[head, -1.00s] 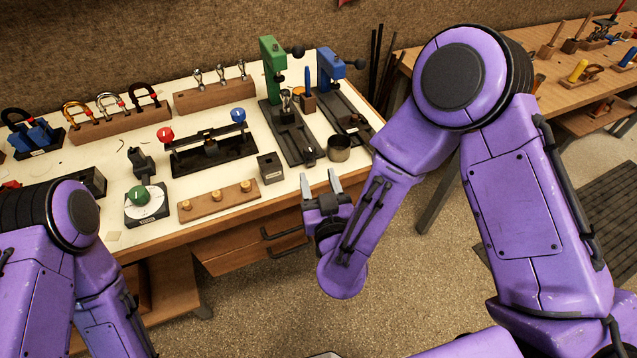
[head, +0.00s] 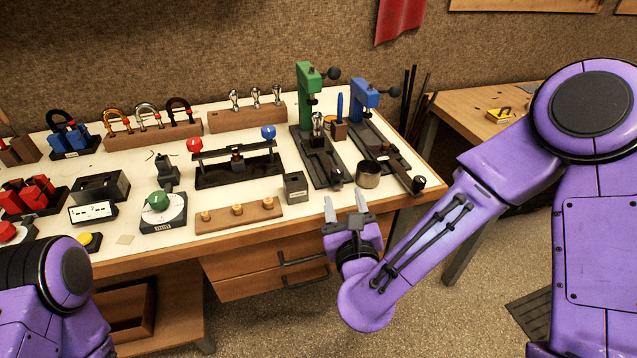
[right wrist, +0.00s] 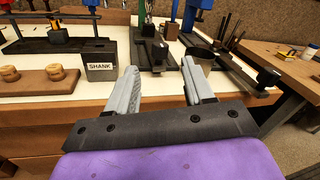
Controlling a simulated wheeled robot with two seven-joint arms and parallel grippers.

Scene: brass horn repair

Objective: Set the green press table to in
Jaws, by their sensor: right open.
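The green press (head: 306,90) stands at the back right of the workbench, with a dark ball-ended handle at its top. Its black table rail (head: 318,165) runs from the column toward the front edge, with a small knob at its near end. A silver piece (head: 318,122) stands on the rail under the press head. The rail also shows in the right wrist view (right wrist: 156,58). My right gripper (head: 345,207) is open and empty in front of the bench edge, short of the rail. My left arm shows at the lower left; its gripper is out of frame.
The blue press (head: 368,92) stands right of the green one, with its own rail (head: 385,152). A metal cup (head: 368,174) sits between the rail ends.

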